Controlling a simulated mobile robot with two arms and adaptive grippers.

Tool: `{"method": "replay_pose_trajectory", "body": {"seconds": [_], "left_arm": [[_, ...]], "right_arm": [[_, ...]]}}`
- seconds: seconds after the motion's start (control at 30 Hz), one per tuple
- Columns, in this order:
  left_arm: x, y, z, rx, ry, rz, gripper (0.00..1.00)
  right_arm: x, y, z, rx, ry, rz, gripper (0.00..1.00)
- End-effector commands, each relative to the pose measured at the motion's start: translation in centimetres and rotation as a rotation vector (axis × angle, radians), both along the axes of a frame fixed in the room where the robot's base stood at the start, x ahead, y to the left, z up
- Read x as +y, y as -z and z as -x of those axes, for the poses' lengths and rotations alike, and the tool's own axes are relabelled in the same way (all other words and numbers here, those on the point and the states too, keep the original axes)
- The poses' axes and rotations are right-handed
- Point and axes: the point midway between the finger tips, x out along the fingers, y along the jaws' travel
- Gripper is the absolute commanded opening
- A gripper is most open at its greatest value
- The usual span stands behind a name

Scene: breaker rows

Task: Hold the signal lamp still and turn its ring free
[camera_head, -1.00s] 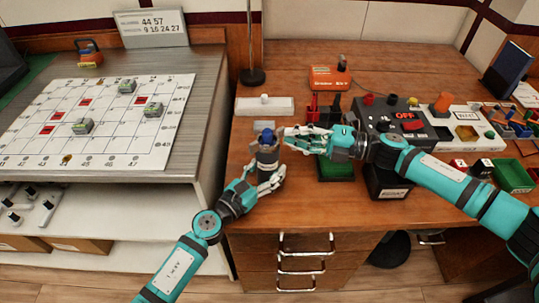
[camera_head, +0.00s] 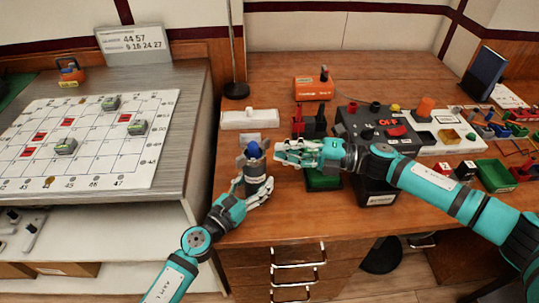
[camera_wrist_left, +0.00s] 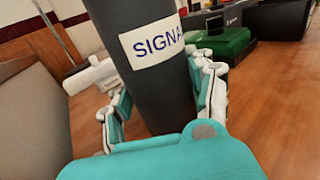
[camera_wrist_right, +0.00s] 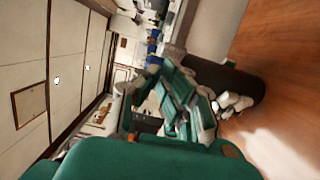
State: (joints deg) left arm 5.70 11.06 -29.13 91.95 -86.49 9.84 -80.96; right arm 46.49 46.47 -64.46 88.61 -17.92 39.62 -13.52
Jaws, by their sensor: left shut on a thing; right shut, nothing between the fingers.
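The signal lamp (camera_head: 253,168) is a dark upright cylinder with a blue top (camera_head: 253,150), near the desk's front left. My left gripper (camera_head: 256,188) is shut on its body. In the left wrist view, the lamp body (camera_wrist_left: 150,80) stands between the fingers, its label partly reading "SIGNA". Grey lugs show beside the lamp's top; I cannot tell how the ring sits. My right gripper (camera_head: 282,153) is shut and empty, just right of the lamp's top, with a small gap. In the right wrist view, the dark lamp body (camera_wrist_right: 240,82) lies beyond the fingers (camera_wrist_right: 205,115).
A white block (camera_head: 250,119) lies behind the lamp. The desk's front edge is close below the lamp.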

Motion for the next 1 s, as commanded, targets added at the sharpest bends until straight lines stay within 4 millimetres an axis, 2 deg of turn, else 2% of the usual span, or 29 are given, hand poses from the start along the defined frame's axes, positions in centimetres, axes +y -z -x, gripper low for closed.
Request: {"method": "replay_pose_trajectory", "body": {"seconds": [0.1,0.3,0.5,0.67,0.87,0.9,1.0], "left_arm": [[0.0,-0.2,-0.1,-0.002,-0.001,0.002,0.0],[0.0,-0.2,-0.1,-0.002,-0.001,0.002,0.0],[0.0,-0.2,-0.1,-0.002,-0.001,0.002,0.0],[0.0,-0.2,-0.1,-0.002,-0.002,0.002,0.0],[0.0,-0.2,-0.1,-0.002,-0.002,0.002,0.0],[0.0,-0.2,-0.1,-0.002,-0.002,0.002,0.57],[0.0,-0.2,-0.1,-0.002,-0.002,0.002,0.7]], "right_arm": [[-1.8,0.2,2.1,0.005,0.001,0.003,0.0],[-6.7,0.2,2.1,0.003,0.005,0.003,0.0],[-10.0,0.1,2.4,0.001,0.002,0.002,0.0],[-11.2,0.0,2.5,0.0,0.001,0.001,0.0],[-11.4,0.0,2.5,0.0,0.0,0.0,0.0],[-11.4,0.0,2.5,0.0,0.0,0.0,0.0],[-11.4,0.0,2.5,0.0,0.0,0.0,0.0]]}}
